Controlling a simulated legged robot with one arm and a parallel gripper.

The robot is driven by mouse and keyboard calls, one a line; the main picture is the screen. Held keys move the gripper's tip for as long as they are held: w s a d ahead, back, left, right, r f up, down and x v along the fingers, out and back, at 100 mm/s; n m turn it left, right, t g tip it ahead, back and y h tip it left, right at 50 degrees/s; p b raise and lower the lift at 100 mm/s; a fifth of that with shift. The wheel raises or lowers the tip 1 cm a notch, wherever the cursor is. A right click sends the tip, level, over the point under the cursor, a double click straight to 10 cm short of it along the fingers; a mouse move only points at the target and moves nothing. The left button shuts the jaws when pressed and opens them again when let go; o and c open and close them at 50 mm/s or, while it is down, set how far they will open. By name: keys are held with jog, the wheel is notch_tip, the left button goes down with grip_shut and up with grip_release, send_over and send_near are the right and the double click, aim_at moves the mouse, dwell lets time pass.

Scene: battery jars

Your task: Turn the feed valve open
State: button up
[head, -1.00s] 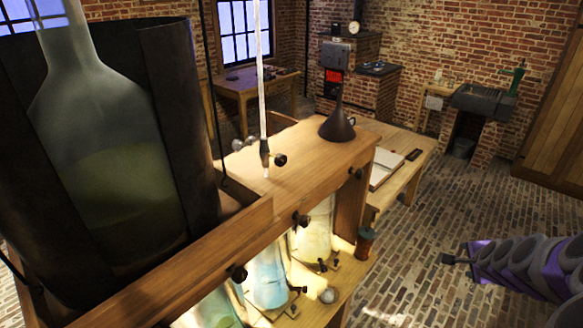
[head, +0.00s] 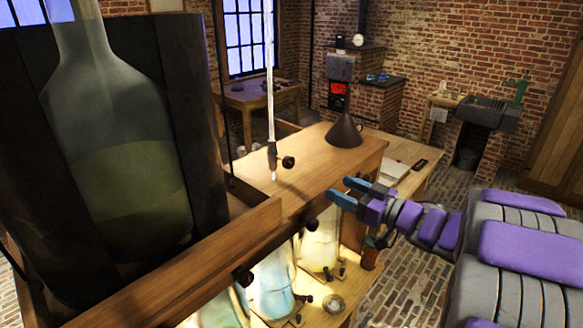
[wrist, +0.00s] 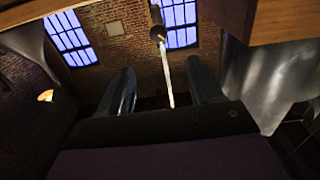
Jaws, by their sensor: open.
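A thin glass tube (head: 270,70) hangs above the wooden shelf, with a dark valve fitting (head: 272,156) and a round black knob (head: 289,162) on its right side. This looks like the feed valve. In the wrist view the tube (wrist: 168,82) and dark fitting (wrist: 157,26) show beyond the fingers. My gripper (head: 341,190) is open and empty, with blue fingers pointing left. In the head view it is to the right of and below the knob, apart from it, in front of the shelf's front edge. I cannot tell how the valve is set.
A large glass bottle (head: 120,165) in a dark holder fills the left. A dark funnel (head: 345,130) stands on the shelf (head: 310,155). Open floor lies to the right.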

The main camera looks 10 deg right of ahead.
aim_at(292, 164)
jog(key=b+x, duration=0.1)
jog(key=x, duration=1.6)
jog(key=shift+w+d+f, duration=0.1)
jog(key=shift+d, duration=0.05)
jog(key=c, duration=1.1)
